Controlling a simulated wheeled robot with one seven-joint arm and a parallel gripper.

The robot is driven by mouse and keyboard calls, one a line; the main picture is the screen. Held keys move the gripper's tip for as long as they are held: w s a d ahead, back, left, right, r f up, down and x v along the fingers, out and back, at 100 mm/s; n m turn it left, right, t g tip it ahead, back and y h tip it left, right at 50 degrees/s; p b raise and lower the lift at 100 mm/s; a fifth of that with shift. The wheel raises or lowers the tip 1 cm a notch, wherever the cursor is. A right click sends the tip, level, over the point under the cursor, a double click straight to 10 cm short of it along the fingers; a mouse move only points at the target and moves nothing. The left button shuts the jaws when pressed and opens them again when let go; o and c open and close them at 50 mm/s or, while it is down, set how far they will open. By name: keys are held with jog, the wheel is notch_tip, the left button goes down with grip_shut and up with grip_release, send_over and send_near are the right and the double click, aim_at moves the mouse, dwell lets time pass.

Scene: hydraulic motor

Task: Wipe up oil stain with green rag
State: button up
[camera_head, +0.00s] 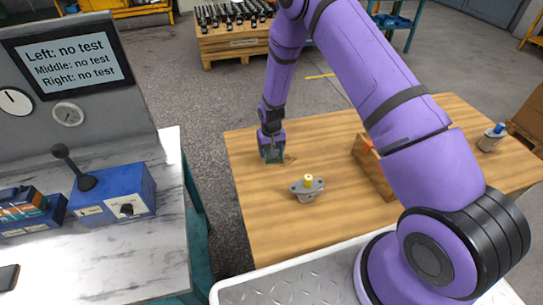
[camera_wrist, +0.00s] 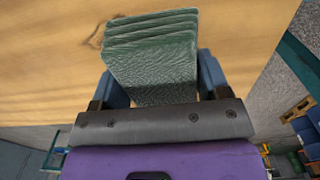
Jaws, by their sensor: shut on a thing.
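The green rag (camera_wrist: 155,65) is folded in layers and sits between the two blue fingers of my gripper (camera_wrist: 162,75) in the wrist view. In the head view my gripper (camera_head: 271,148) points down at the left part of the wooden table, with the dark green rag (camera_head: 272,156) under it at the table top. I cannot tell whether the rag touches the wood. A brownish oil stain (camera_head: 289,160) shows just right of the rag. In the wrist view a dark stain mark (camera_wrist: 95,32) shows left of the rag; the rag may hide part of it.
A grey motor part with a yellow top (camera_head: 307,187) stands on the wooden table (camera_head: 258,215), near the gripper. A wooden box (camera_head: 374,168) and a bottle (camera_head: 491,137) stand farther right. A marble-topped test bench (camera_head: 165,230) with a blue lever box (camera_head: 115,193) is at left.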

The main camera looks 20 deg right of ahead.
jog(key=shift+r, duration=1.6)
